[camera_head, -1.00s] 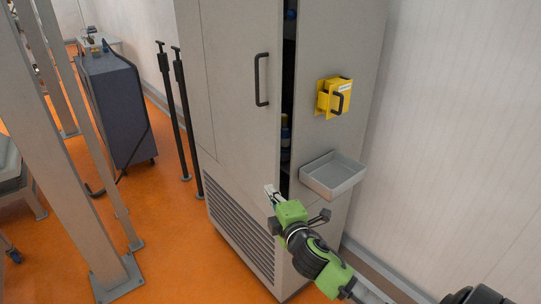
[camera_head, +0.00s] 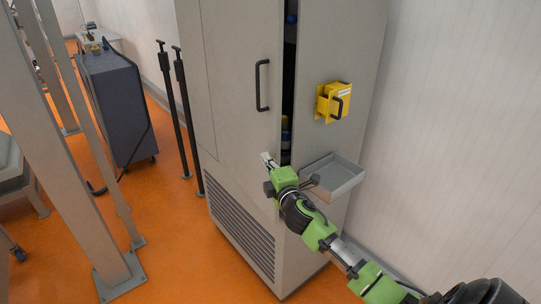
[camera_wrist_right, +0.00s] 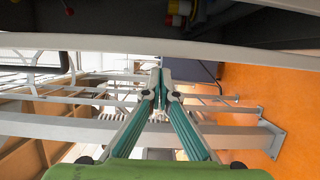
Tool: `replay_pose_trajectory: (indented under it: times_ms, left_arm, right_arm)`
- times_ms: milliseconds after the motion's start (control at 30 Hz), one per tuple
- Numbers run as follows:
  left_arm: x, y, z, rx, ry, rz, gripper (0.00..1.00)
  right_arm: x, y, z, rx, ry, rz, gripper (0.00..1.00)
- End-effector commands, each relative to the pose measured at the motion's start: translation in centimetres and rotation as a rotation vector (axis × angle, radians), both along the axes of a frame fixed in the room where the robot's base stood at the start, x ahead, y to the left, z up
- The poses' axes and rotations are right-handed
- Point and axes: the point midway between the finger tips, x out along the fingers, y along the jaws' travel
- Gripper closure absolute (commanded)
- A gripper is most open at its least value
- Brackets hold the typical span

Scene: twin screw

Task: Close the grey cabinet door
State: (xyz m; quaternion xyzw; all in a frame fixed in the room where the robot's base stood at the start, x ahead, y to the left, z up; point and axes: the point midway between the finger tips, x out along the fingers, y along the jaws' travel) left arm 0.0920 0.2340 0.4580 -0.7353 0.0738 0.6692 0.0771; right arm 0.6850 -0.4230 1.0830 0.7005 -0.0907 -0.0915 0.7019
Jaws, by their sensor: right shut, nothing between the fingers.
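The tall grey cabinet stands in the middle of the head view. Its grey door (camera_head: 235,110), with a black bar handle (camera_head: 262,86), is slightly ajar; a dark gap runs along its right edge. My right gripper (camera_head: 267,160) is shut and empty, in front of the door's lower right part, below the handle and close to the free edge. I cannot tell whether it touches the door. In the wrist view, the closed fingers (camera_wrist_right: 160,77) point away from the camera, below a pale edge and the dark cabinet interior (camera_wrist_right: 120,18). My left gripper is not in view.
A yellow box (camera_head: 333,100) and a grey open tray (camera_head: 335,176) are fixed to the cabinet's right side, the tray close to my right arm. Black posts (camera_head: 183,120), a dark cart (camera_head: 116,105) and a grey frame post (camera_head: 70,140) stand left. Orange floor lies between.

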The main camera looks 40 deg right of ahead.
Motion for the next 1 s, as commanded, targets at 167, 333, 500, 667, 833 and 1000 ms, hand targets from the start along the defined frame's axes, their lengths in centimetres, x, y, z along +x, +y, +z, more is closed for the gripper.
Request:
replay_pose_trajectory:
  times_ms: [167,333,500,667,833,1000]
  left_arm:
    - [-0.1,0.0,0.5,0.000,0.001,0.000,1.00]
    - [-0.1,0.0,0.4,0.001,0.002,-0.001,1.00]
    - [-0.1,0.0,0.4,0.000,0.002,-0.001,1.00]
    - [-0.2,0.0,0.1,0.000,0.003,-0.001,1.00]
    - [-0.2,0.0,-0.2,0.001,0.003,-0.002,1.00]
    - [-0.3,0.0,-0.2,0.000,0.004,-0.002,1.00]
  right_arm:
    - [-0.1,-1.2,0.0,0.000,0.000,0.000,1.00]
    - [-0.1,-1.3,-0.1,0.000,0.000,0.001,1.00]
    - [-0.1,-1.4,-0.1,0.000,0.000,0.000,1.00]
    - [-0.1,-3.5,-0.2,-0.006,0.002,-0.003,1.00]
    - [-0.1,-6.7,-0.2,-0.002,0.003,-0.003,1.00]
    - [-0.2,-8.1,0.0,-0.001,0.000,-0.008,1.00]
